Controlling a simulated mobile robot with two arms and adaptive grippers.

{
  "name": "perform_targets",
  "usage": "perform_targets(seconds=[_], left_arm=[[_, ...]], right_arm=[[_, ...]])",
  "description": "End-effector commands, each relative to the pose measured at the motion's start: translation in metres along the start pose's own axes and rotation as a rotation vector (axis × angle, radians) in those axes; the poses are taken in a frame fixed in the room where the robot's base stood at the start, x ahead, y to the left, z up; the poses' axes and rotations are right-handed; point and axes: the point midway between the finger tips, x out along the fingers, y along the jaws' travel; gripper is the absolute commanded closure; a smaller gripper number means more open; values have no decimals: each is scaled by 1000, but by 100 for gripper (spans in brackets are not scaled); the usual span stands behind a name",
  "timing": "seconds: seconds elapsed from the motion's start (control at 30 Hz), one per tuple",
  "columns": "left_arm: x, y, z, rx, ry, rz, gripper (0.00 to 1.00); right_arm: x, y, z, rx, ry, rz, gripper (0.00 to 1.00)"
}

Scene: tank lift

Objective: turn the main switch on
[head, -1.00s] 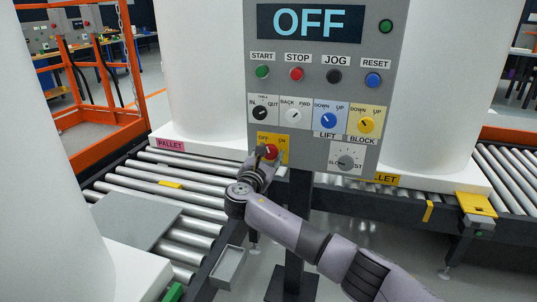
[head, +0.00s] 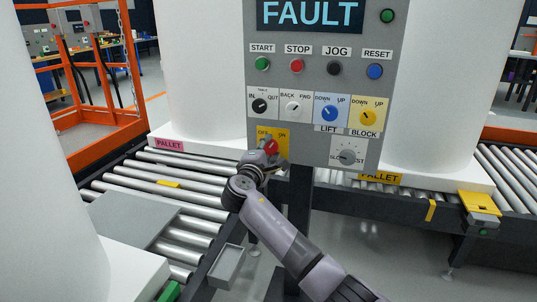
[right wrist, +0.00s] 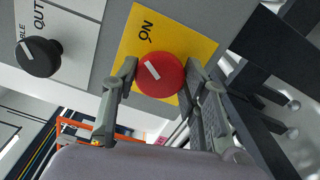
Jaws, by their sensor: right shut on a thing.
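The main switch (head: 271,147) is a red knob on a yellow plate with OFF at the left and ON at the right, low on the left of the grey control panel. My right gripper (head: 266,160) is shut on the red knob. In the right wrist view the knob (right wrist: 160,76) sits between the two fingers, and its white mark points towards the ON label. The OFF label is out of that view. The panel's display (head: 310,14) reads FAULT. My left gripper is not in view.
Above the switch are the table knob (head: 259,106), other selector knobs and the START, STOP, JOG and RESET buttons. Roller conveyors (head: 185,165) with white tanks on pallets stand on both sides. An orange frame (head: 90,80) stands at the back left.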

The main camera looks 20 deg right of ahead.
Motion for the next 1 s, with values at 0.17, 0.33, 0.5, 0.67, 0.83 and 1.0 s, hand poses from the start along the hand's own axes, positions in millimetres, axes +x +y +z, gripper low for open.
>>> perform_targets(seconds=[0.17, 0.33, 0.5, 0.67, 0.83, 1.0], left_arm=[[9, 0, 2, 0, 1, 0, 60], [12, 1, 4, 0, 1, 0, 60], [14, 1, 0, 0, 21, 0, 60], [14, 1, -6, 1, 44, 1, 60], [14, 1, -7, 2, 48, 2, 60], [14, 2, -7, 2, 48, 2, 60]], right_arm=[[0, -3, 0, 104, -2, -3, 88], [0, -3, 0, 169, -1, -3, 88], [0, -2, 0, 200, -1, -3, 88], [0, -2, 0, 210, -1, -4, 88], [0, -2, 0, 211, -1, -4, 88], [0, -2, 0, 210, -1, -4, 57]])
